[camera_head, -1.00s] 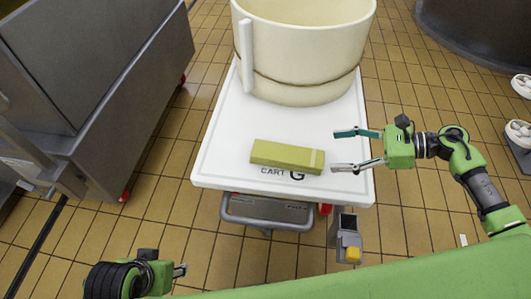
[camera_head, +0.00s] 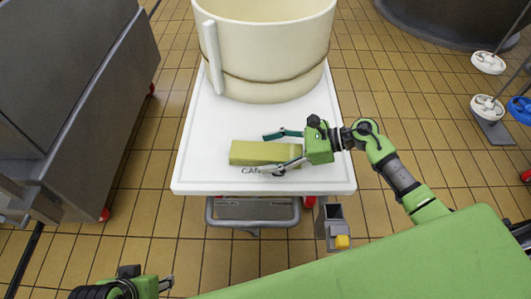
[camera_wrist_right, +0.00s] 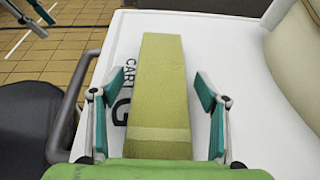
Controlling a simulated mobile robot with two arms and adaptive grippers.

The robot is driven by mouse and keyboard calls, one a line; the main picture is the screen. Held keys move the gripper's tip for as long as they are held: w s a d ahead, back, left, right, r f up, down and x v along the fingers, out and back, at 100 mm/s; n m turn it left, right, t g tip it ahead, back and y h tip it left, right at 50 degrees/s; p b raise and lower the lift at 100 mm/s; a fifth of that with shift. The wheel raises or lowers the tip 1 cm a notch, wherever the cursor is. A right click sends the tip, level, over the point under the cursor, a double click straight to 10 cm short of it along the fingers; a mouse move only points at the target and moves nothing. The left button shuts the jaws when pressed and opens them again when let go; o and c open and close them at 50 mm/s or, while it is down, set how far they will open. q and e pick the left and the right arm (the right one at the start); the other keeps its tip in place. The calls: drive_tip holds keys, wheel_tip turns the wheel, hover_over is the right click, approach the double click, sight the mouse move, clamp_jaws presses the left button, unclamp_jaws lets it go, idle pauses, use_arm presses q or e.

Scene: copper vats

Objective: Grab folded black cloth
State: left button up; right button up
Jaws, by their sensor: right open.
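No black cloth shows. A flat yellow-green folded cloth or block (camera_head: 248,152) with a paler stripe lies on the white cart top (camera_head: 200,135), partly over the cart's lettering. My right gripper (camera_head: 270,153) is open around its right end in the head view. In the right wrist view the yellow-green piece (camera_wrist_right: 157,80) runs between the two spread teal-padded fingers (camera_wrist_right: 158,88), with a gap on each side. My left gripper (camera_head: 167,283) is at the bottom left, away from the cart; its opening is unclear.
A large cream tub (camera_head: 265,55) stands behind on the cart. A grey metal vat (camera_head: 75,90) is to the left. A cart handle (camera_head: 252,218) and a small grey box with a yellow part (camera_head: 333,228) are at the near edge. White-footed stands (camera_head: 487,107) are at the right.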

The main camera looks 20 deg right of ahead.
drive_tip(key=shift+w+a+f, duration=0.2)
drive_tip(key=shift+w+a, duration=0.05)
drive_tip(key=shift+a, duration=0.3)
drive_tip(key=c, duration=1.4)
drive_tip(key=shift+o, duration=0.2)
drive_tip(key=shift+r, duration=0.15)
